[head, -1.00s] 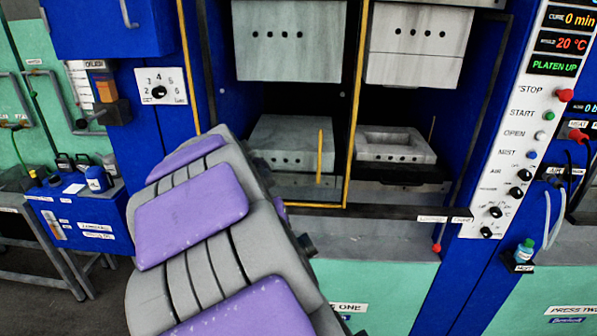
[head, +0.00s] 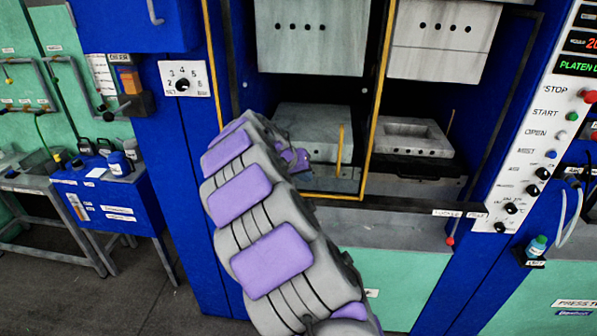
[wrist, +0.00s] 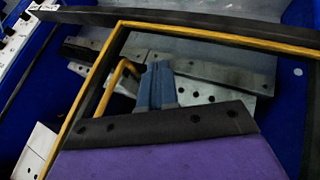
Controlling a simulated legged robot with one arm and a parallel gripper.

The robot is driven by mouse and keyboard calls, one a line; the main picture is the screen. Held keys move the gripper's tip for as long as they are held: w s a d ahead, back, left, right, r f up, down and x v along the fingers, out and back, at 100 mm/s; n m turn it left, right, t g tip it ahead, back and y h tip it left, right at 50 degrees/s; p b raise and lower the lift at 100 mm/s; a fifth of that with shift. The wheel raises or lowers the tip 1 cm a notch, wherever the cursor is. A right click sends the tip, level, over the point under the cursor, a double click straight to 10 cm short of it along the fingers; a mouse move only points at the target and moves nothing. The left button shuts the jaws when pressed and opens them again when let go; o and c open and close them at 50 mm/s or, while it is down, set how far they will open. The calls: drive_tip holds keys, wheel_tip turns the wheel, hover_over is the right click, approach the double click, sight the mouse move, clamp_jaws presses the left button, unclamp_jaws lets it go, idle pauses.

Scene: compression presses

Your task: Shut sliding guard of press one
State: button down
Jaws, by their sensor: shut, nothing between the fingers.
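The sliding guard of press one is a yellow-edged frame (head: 376,105) in the head view, standing across the left part of the press opening. Its yellow upright handle (head: 340,150) is near the frame's right side. In the wrist view the guard frame (wrist: 232,36) runs across the top and down the left, and the handle (wrist: 118,84) is a bent yellow bar. My gripper (wrist: 156,82) is shut and empty, its blue-grey fingers close beside the handle; contact cannot be told. In the head view my arm hides most of the gripper, which is left of the handle.
The right part of the opening is uncovered, showing a lower mould block (head: 408,135). A control panel (head: 545,130) with knobs and buttons stands at the right. A dial plate (head: 184,79) is on the left post. A blue cabinet (head: 110,195) with bottles stands farther left.

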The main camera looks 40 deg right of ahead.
sight(327, 176)
drive_tip(key=d+f, duration=0.1)
drive_tip(key=d, duration=0.1)
drive_tip(key=s+d+f, duration=0.1)
drive_tip(key=d, duration=0.2)
drive_tip(key=s+d+f, duration=0.1)
drive_tip(key=d, duration=0.1)
drive_tip(key=shift+d+f, duration=0.1)
drive_tip(key=shift+d, duration=0.25)
drive_tip(key=s+d+p, duration=0.3)
drive_tip(key=s+d, duration=1.1)
drive_tip(key=s, duration=0.3)
drive_tip(key=s+d+p, duration=0.3)
drive_tip(key=s+d, duration=1.1)
drive_tip(key=s, duration=0.3)
drive_tip(key=shift+s+d+r+p, duration=0.25)
drive_tip(key=shift+r+p, duration=0.15)
drive_tip(key=shift+f, duration=0.1)
